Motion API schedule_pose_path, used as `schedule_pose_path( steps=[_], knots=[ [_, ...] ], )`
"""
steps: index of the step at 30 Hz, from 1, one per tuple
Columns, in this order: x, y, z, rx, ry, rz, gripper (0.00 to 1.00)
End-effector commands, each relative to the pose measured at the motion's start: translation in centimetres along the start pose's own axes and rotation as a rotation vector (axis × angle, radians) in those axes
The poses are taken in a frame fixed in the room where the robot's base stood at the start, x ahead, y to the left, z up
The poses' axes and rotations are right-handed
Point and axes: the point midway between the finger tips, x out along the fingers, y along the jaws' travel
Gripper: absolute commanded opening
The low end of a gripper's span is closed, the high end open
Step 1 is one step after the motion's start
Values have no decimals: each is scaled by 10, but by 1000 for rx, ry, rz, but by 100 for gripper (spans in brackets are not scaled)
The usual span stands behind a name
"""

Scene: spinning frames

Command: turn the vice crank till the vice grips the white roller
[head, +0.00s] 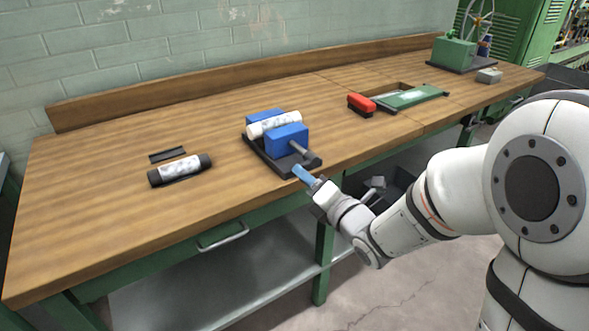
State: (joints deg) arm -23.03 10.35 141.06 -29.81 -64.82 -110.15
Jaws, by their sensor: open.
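The vice has two blue jaws (287,139) on a dark base plate (254,145), near the middle of the workbench. The white roller (273,124), with grey marks, lies lengthwise between the jaws. I cannot tell whether both jaws touch it. The crank (302,151) sticks out of the near jaw toward the front right, with a dark part at its end. My gripper (302,174) is just in front of the base plate, close below the crank and apparently apart from it. It is open, with a blue tip showing; the gap between its fingers is hard to see.
A dark-ended roller (180,170) and a flat dark bar (167,154) lie to the left. A red brush (361,104) and a green framed tray (411,97) are to the right. A green wheeled machine (455,52) stands far right. The bench's front left is clear.

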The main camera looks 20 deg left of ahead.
Motion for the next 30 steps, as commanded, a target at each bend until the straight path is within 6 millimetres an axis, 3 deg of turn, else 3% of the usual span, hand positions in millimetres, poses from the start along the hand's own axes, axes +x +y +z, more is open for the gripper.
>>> schedule_pose_path(
  steps=[3, 9, 20, 30],
  knots=[
    [21, 0, 0, 1, 3, -1, 43],
    [44, 0, 0, 1, 1, -1, 43],
    [49, -1, 1, 2, -1, -3, 42],
    [48, -1, 1, 2, -2, -3, 14]
  ],
)
